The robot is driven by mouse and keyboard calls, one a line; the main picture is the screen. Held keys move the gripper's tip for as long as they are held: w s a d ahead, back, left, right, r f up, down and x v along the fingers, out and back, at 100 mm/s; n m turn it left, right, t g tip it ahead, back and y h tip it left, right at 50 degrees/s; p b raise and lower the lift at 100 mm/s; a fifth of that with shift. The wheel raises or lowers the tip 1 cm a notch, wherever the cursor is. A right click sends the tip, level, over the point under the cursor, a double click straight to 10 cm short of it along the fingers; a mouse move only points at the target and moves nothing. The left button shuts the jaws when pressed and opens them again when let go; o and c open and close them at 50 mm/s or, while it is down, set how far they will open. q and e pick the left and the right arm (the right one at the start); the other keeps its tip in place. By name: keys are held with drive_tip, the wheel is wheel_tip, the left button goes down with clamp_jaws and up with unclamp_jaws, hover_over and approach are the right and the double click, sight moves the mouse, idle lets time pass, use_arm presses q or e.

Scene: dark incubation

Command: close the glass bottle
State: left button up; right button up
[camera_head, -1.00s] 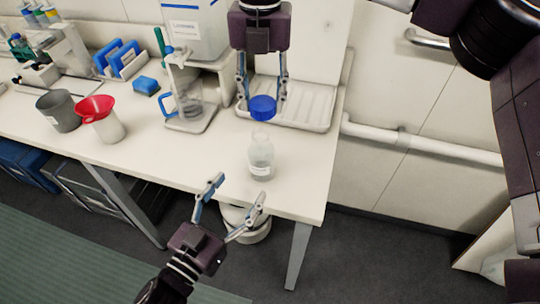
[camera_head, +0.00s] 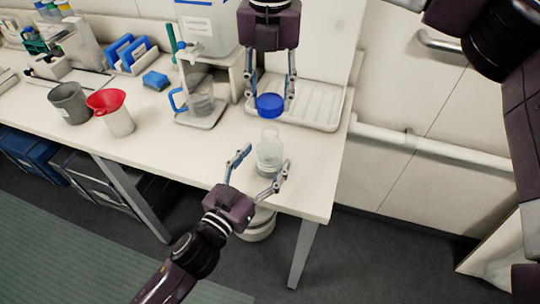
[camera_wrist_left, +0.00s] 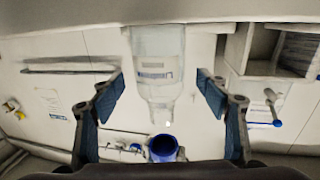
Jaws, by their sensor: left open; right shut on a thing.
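The clear glass bottle (camera_head: 269,150) stands upright and uncapped near the front edge of the white table. It also shows upside down in the left wrist view (camera_wrist_left: 158,62), with its label facing the camera. My left gripper (camera_head: 264,159) is open at the bottle's near side; in the wrist view its fingers (camera_wrist_left: 160,88) are spread to either side of the bottle, with gaps. My right gripper (camera_head: 270,101) points down and is shut on the blue cap (camera_head: 270,105), held above and slightly behind the bottle's mouth. The cap also shows in the wrist view (camera_wrist_left: 163,149).
A white tray (camera_head: 325,118) lies behind and right of the bottle. The table around the bottle is clear.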

sight(270, 115)
use_arm(q)
drive_tip(key=shift+x, duration=1.45)
drive_tip(key=c, duration=1.8)
use_arm(e)
drive_tip(key=shift+f, duration=2.5)
drive_tip(key=shift+f, duration=0.9)
use_arm(q)
clamp_jaws()
use_arm(e)
drive_tip(key=shift+f, duration=0.55)
